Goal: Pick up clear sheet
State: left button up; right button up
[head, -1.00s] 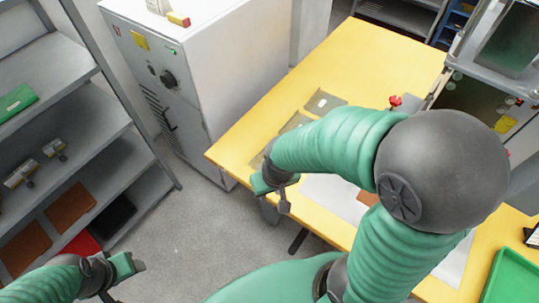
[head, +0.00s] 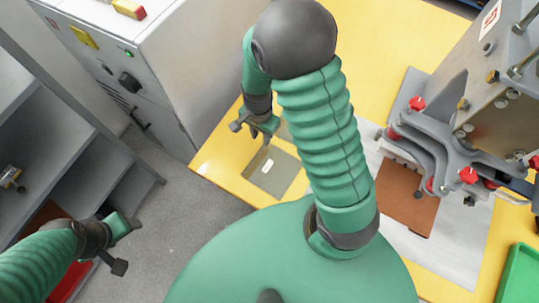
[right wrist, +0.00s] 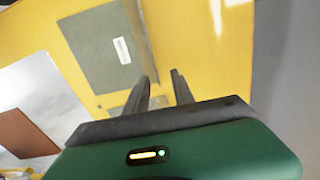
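A grey, see-through-looking sheet (head: 285,177) with a small white label lies flat near the yellow table's left corner. A darker grey-green labelled sheet (right wrist: 92,55) lies flat in the right wrist view. A paler sheet edge (right wrist: 115,99) shows nearer the fingers, partly hidden; I cannot tell which is the clear sheet. My right gripper (head: 262,140) is over the table by the labelled sheet's upper edge. The right wrist view shows its fingers (right wrist: 162,88) apart and empty. My left gripper (head: 128,243) is open and empty, away from the table at lower left.
A brown panel (head: 404,198) lies on a white mat (head: 458,245) beneath a grey machine (head: 455,125) with red knobs. A white cabinet (head: 185,75) stands behind the table's left end. Grey shelves (head: 65,145) are at left; a green tray (head: 522,275) is at lower right.

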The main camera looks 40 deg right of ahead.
aim_at(261, 148)
jog(key=f, duration=0.2)
jog(key=s+a+f, duration=0.1)
jog(key=shift+f+b, duration=0.3)
jog(key=shift+w+d+f, duration=0.2)
jog(key=shift+d+f, duration=0.15)
jog(key=shift+d, duration=0.25)
jog(key=shift+c, duration=0.4)
jog(key=shift+s, duration=0.1)
jog(key=c, duration=0.5)
jog(key=shift+a+r, duration=0.15)
jog(key=shift+a, duration=0.15)
grip_shut()
